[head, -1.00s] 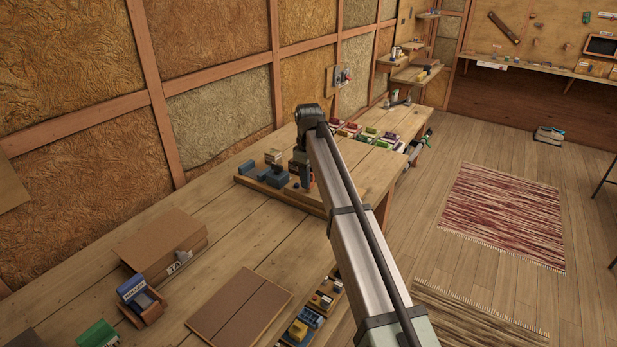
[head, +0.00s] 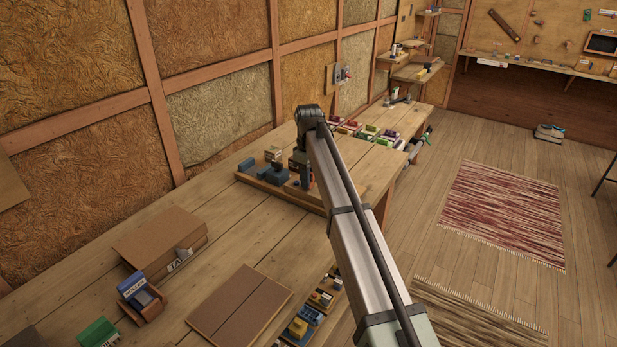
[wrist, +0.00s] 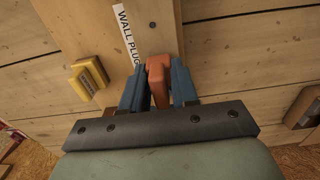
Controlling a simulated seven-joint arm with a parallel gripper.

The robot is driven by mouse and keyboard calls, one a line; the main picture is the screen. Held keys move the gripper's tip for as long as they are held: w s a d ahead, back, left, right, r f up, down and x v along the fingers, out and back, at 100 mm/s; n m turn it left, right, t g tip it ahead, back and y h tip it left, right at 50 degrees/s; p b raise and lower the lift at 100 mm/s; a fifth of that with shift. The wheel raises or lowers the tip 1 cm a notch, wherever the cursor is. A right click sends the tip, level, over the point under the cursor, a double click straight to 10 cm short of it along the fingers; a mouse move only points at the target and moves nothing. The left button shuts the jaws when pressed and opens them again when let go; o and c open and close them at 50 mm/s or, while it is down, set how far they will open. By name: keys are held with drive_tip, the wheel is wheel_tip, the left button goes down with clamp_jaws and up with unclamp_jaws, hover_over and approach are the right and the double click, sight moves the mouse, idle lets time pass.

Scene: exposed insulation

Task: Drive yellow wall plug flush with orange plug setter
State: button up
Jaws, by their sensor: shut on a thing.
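My gripper (wrist: 158,67) shows in the wrist view with two blue fingers closed on both sides of an orange block-like tool, which looks like the orange plug setter (wrist: 158,88). Its far end is hidden or blends in with the board. A white label reading "WALL PLUG" (wrist: 127,35) lies on a pale wooden board (wrist: 158,28) just beyond the fingertips. In the head view, my arm hides most of the area around the gripper.
A wooden tray (head: 282,192) with blue and dark items stands on the long workbench (head: 235,225) by my arm's end. Colored boxes (head: 365,132) sit behind it. A brown piece (wrist: 303,107) is at the right in the wrist view. Bare bench lies left of the tray.

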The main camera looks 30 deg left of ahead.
drive_tip(key=shift+f, duration=0.35)
idle(0.8)
drive_tip(key=shift+r, duration=0.1)
drive_tip(key=shift+r, duration=3.45)
